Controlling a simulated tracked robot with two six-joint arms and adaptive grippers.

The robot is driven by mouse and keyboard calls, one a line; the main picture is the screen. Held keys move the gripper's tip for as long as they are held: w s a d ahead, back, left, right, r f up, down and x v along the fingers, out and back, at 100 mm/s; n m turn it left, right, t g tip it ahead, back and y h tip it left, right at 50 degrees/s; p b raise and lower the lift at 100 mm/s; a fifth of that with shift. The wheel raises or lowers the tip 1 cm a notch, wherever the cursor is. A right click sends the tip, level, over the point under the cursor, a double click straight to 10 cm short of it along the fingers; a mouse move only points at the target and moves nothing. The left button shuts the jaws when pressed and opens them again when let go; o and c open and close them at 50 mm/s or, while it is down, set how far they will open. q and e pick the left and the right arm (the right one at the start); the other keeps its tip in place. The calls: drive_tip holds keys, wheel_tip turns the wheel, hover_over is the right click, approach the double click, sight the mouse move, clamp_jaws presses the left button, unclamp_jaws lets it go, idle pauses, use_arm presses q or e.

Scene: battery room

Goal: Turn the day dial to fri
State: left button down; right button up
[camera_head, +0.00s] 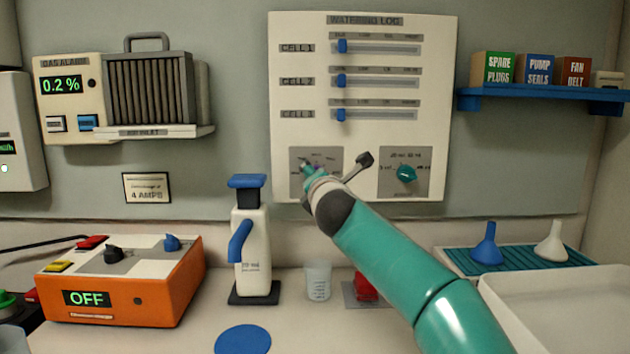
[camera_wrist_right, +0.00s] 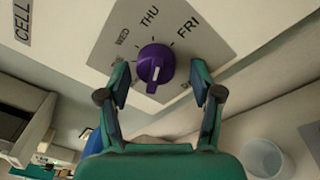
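The day dial (camera_wrist_right: 155,66) is a purple knob on a grey plate (camera_wrist_right: 197,40) with WED, THU and FRI labels. In the right wrist view, FRI is to the upper right of the knob. A short white mark shows on the knob's lower half; which end is the pointer I cannot tell. My right gripper (camera_wrist_right: 167,88) is open, with one finger on each side of the knob and visible gaps to it. In the head view my right gripper (camera_head: 335,172) covers most of the dial on the lower left plate. My left gripper is out of view.
A teal dial (camera_head: 406,174) is on the plate to the right. Blue sliders (camera_head: 342,81) sit above on the watering log panel (camera_head: 440,60). A pump bottle (camera_head: 252,245), a small cup (camera_head: 318,280) and an orange box (camera_head: 180,285) stand on the counter below.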

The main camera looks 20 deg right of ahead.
drive_tip(key=shift+s+r, duration=0.1)
drive_tip(key=shift+r, duration=0.05)
drive_tip(key=s+a, duration=0.2)
drive_tip(key=s, duration=0.9)
drive_tip(key=shift+s, duration=0.35)
